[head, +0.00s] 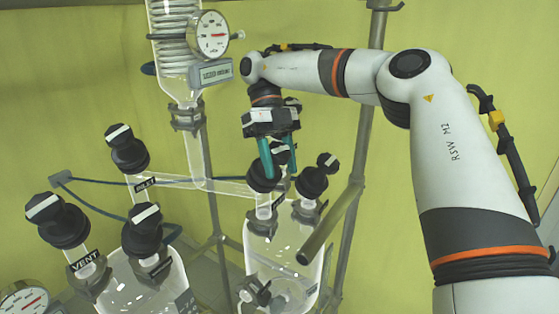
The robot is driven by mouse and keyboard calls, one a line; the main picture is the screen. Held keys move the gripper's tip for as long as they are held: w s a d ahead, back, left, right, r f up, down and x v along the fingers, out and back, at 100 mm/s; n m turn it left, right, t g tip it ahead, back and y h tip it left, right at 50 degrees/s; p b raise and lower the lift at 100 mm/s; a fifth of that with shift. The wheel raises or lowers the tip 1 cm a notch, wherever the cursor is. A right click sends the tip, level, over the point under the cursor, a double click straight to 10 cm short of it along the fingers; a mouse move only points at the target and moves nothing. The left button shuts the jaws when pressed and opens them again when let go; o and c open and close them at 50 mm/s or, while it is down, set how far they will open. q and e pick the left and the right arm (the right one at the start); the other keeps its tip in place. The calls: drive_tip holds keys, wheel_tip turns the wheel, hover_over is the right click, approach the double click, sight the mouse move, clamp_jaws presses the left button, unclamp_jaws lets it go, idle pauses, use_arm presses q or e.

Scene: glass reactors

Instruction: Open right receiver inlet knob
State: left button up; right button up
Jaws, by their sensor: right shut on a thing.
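The right receiver (285,245) is a clear glass vessel at the lower middle of the head view. Its black inlet knob (263,180) tops the slanted glass neck where the horizontal glass tube (225,186) joins. My right gripper (281,172) comes down from above, its two teal fingers on either side of the knob's upper handle, and is shut on it. The fingers and gripper body partly cover the handle, so its turn angle is hard to tell. The label on the neck is mostly hidden. My left gripper is out of view.
Another black knob (313,180) stands close right of the gripper. The left receiver (142,282) carries several black knobs with white bars. A condenser coil (173,45) and round gauge (210,34) are above left. Metal poles (335,215) stand close on the right.

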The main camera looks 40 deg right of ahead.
drive_tip(key=o, duration=0.8)
drive_tip(key=shift+f, duration=0.25)
drive_tip(key=shift+o, duration=1)
drive_tip(key=shift+r, duration=0.1)
